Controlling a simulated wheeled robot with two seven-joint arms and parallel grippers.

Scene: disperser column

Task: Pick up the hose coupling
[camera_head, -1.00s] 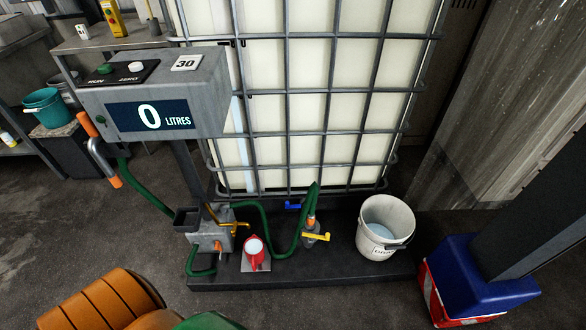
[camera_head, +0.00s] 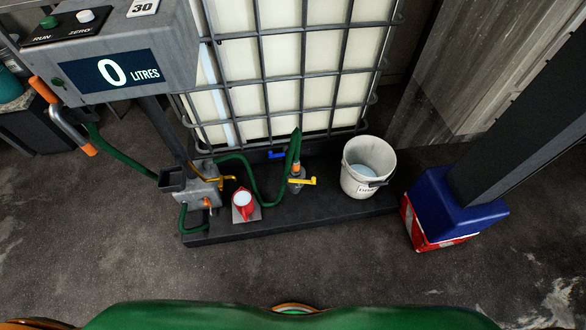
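A green hose (camera_head: 266,195) loops over the black platform and rises in front of the caged tank. A small orange fitting (camera_head: 295,169) at its end looks like the hose coupling. It sits at the top of a grey upright piece with a yellow lever (camera_head: 303,181); I cannot tell whether it is fastened there. A blue lever (camera_head: 277,154) shows just behind, at the tank's foot. Neither of my grippers is in view; only green and orange parts of my body show along the bottom edge.
A display reading 0 litres (camera_head: 112,72) and a dispensing nozzle (camera_head: 66,120) stand left. A blue-based post (camera_head: 445,200) stands right. The floor in front is clear.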

